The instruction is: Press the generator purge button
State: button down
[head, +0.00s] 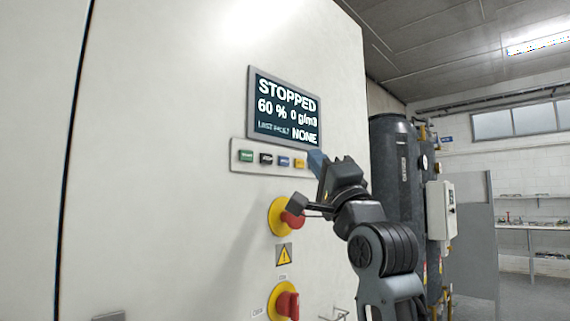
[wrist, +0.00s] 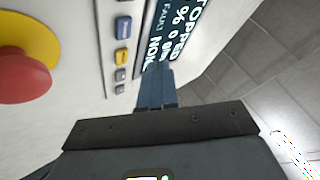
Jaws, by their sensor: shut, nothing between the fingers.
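A strip of small push buttons (head: 237,167) sits below the display on the white cabinet. In the head view it shows a green button (head: 246,156), a black one (head: 266,158), a blue one (head: 284,161) and a yellow one (head: 299,163). The wrist view shows the blue (wrist: 123,24) and yellow (wrist: 122,57) buttons, then two small grey ones (wrist: 120,75). The labels are too small to read, so I cannot tell which is purge. My gripper (head: 316,161) is shut and empty at the strip's right end; its blue fingertips (wrist: 156,76) are beside the display's lower corner. Contact is unclear.
The display (head: 283,108) reads STOPPED, 60 %, 0 g/m3, NONE. A red emergency knob on a yellow disc (head: 278,215) sits below the strip, partly behind my arm. A red-yellow rotary switch (head: 284,302) is lower. A dark tank (head: 393,150) stands right of the cabinet.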

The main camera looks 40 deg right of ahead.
jog(key=shift+w+a, duration=0.1)
jog(key=shift+w, duration=2)
jog(key=shift+w, duration=0.15)
dwell(0.3)
jog(key=shift+w, duration=0.25)
jog(key=shift+w, duration=0.4)
dwell(0.7)
jog(key=shift+s, duration=0.8)
jog(key=shift+s, duration=0.1)
jog(key=shift+s+p, duration=0.4)
jog(key=shift+s, duration=2)
